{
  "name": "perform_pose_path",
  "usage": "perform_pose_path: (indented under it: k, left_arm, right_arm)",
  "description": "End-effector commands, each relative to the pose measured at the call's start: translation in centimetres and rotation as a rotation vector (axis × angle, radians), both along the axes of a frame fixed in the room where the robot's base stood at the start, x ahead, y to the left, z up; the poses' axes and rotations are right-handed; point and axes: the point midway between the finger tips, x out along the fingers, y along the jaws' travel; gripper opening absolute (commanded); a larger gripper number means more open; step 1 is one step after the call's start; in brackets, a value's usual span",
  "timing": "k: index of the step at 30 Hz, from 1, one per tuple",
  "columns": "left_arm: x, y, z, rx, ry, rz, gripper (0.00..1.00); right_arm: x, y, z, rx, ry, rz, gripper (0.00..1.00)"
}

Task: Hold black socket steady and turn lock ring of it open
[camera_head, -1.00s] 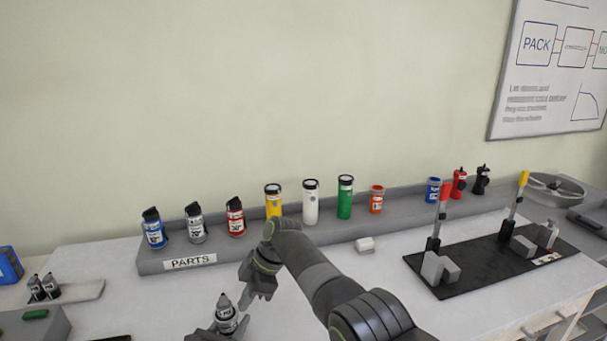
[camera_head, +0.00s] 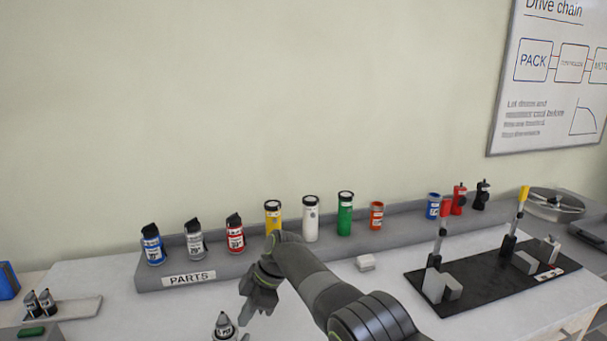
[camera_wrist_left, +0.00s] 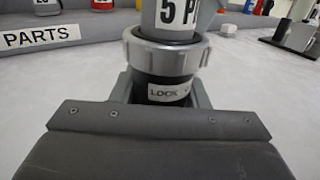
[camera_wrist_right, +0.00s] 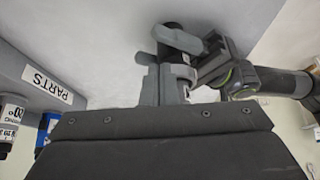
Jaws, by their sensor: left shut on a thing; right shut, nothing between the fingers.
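The black socket (camera_wrist_left: 158,86) carries a white LOCK label and a grey lock ring (camera_wrist_left: 140,55) in the left wrist view. A grey plug (camera_wrist_left: 172,18) stands upright in the ring; its top also shows at the head view's bottom edge (camera_head: 224,326). My left gripper (camera_wrist_left: 163,97) is shut around the black socket below the ring. My right gripper (camera_head: 258,303) points down just right of the plug in the head view. In the right wrist view its fingers (camera_wrist_right: 162,88) are together and empty, close to the socket assembly. Whether they touch the ring cannot be told.
A grey PARTS shelf (camera_head: 155,281) with several coloured cans and cylinders runs along the wall. A black board (camera_head: 480,275) with levers and grey blocks lies at right. A small white block (camera_head: 365,262) lies mid-table. A tray with small grey plugs (camera_head: 70,310) is at left.

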Motion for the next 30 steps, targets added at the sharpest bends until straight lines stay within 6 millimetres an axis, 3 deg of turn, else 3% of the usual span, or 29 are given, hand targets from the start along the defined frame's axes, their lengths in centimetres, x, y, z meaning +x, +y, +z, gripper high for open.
perform_pose_path:
  k: [15, 27, 28, 30]
  left_arm:
    - [0.0, 0.1, 0.0, -0.001, 0.0, 0.002, 0.1]
    - [0.0, 0.1, 0.0, -0.001, 0.0, 0.003, 0.1]
    - [0.0, 0.1, 0.0, -0.001, 0.0, 0.003, 0.45]
    - [0.0, 0.1, 0.0, 0.0, 0.0, 0.003, 0.54]
  right_arm:
    - [0.1, -0.3, 5.3, -0.004, -0.002, -0.004, 0.0]
    - [0.1, -0.3, 5.6, -0.004, -0.001, -0.004, 0.0]
    - [0.1, -0.3, 5.6, -0.004, -0.001, -0.004, 0.0]
    - [0.1, -0.3, 5.6, -0.004, -0.001, -0.004, 0.0]
